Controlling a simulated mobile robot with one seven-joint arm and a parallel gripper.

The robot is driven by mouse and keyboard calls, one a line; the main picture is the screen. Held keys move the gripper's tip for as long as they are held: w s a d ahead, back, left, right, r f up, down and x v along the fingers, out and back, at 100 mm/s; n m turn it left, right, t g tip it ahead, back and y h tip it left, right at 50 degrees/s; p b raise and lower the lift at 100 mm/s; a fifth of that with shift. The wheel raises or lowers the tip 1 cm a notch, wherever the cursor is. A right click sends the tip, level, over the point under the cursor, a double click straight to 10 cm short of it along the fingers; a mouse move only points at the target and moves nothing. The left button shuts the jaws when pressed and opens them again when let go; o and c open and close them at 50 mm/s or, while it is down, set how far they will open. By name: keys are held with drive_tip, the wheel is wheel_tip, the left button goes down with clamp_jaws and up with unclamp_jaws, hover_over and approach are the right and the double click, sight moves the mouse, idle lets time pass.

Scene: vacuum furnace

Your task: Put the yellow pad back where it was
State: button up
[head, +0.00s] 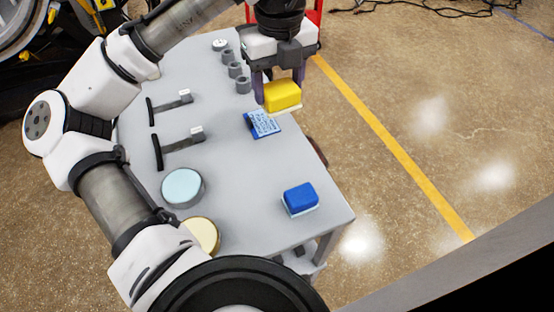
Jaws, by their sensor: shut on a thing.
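The yellow pad (282,95) is a small block with a pale underside. My gripper (279,88) is shut on it and holds it near the right edge of the grey table (245,200). The pad appears to be above the tabletop, just behind a blue-and-white printed card or packet (264,124). The exact height of the pad cannot be told from this view.
A blue pad (300,198) with a pale base lies at the table's front right. A light-blue round lid (182,187), a cream round lid (203,234), two black-handled tools (181,145) and several small grey rings (235,70) lie leftward and behind. The table's middle front is clear.

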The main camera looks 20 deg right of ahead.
drive_tip(key=n+b, duration=0.1)
drive_tip(key=b, duration=0.1)
drive_tip(key=f+n+b, duration=0.1)
drive_tip(key=b, duration=0.2)
drive_tip(key=shift+w+a, duration=0.1)
drive_tip(key=shift+a, duration=0.05)
drive_tip(key=r+n+b, duration=0.1)
drive_tip(key=b, duration=0.2)
drive_tip(key=shift+s+r+n+b, duration=0.1)
drive_tip(key=shift+s+n+b, duration=0.1)
drive_tip(key=shift+n+b, duration=0.2)
wheel_tip(320, 180, down, 20)
drive_tip(key=shift+r+b, duration=0.2)
drive_tip(key=shift+b, duration=0.7)
drive_tip(key=shift+f, duration=0.1)
drive_tip(key=o, duration=1)
wheel_tip(320, 180, up, 12)
drive_tip(key=shift+s+r+p, duration=0.1)
drive_tip(key=shift+r+p, duration=0.05)
drive_tip(key=shift+p, duration=0.15)
